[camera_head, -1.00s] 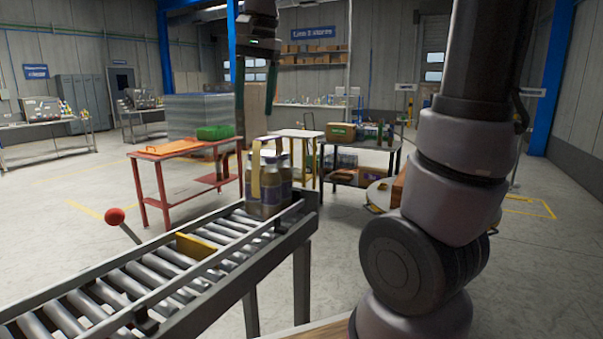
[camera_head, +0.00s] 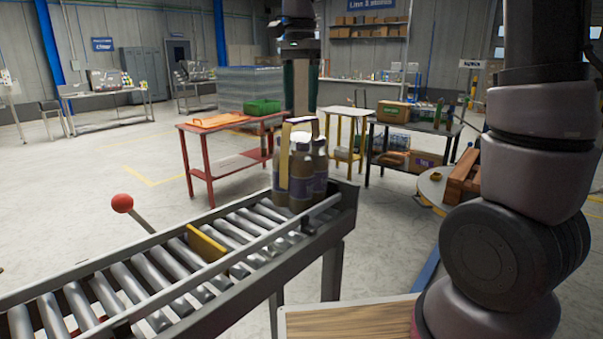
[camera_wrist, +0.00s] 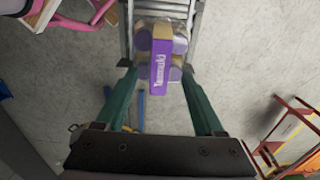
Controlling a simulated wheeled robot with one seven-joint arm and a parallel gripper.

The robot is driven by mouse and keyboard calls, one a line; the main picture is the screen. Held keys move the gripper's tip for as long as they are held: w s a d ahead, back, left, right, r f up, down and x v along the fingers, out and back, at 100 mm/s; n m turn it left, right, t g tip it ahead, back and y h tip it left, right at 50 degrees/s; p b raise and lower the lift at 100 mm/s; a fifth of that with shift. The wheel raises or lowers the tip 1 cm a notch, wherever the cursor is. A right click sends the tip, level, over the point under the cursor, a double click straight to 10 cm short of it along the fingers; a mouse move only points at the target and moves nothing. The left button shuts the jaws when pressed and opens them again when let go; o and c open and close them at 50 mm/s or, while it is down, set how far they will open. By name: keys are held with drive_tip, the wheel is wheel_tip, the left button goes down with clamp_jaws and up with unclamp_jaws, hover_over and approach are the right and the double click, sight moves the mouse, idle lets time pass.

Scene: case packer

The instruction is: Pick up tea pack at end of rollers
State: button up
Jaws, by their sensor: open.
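The tea pack (camera_head: 308,180) is a cluster of brown bottles with purple labels and a pale band over the top. In the wrist view the gripper (camera_wrist: 157,70) is open, one finger on each side of the pack, with nothing held. Whether the fingertips reach down beside the pack I cannot tell.
A red-knobbed lever (camera_head: 122,203) rises beside the conveyor. A red table (camera_head: 196,152) and a dark table (camera_head: 412,128) stand beyond. Open floor lies to the left.

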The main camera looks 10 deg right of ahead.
sight(300, 119)
wheel_tip(300, 119, down, 5)
drive_tip(key=shift+f, duration=0.1)
clamp_jaws()
idle(1.5)
